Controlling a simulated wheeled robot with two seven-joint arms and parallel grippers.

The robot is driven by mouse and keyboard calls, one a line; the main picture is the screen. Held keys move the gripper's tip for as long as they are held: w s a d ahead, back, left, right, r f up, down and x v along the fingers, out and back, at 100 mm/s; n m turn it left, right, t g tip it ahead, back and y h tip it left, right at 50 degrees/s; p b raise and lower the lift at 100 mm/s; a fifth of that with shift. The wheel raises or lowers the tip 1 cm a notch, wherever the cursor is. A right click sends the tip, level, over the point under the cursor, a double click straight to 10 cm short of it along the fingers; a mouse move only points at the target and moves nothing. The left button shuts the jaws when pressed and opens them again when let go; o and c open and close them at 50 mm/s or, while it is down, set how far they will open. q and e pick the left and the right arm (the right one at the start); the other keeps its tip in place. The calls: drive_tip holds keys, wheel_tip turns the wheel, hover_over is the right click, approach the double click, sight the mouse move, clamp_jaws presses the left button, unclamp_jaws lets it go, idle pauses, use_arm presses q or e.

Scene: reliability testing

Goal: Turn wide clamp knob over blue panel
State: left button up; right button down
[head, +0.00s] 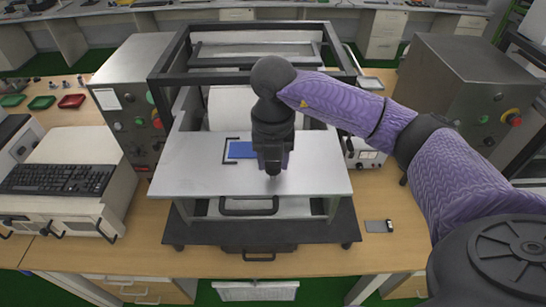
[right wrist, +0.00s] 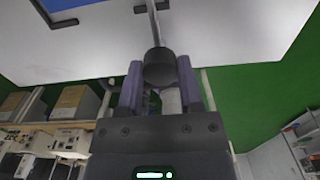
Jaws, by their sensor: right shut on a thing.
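The blue panel (head: 241,149) lies on a pale plate (head: 185,170) in the head view, with a dark bracket around its left side. A blue corner (right wrist: 62,4) shows at the top left of the right wrist view. My right gripper (head: 273,162) points down at the panel's right end and hides part of it. In the right wrist view, a dark round clamp knob (right wrist: 159,68) sits between the two purple fingers, which are shut on it. A thin bar (right wrist: 153,22) runs from the knob across the plate. My left gripper is out of view.
A dark frame (head: 160,78) stands around and behind the plate. Grey control boxes (head: 128,85) flank it on the left and right. A keyboard (head: 62,179) lies at the left. A phone-like device (head: 379,226) lies on the wooden bench at the right.

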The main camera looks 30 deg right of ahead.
sight(274, 163)
drive_tip(key=shift+r, duration=0.1)
idle(0.3)
drive_tip(key=shift+c, duration=1.3)
unclamp_jaws()
wheel_tip(274, 163, up, 10)
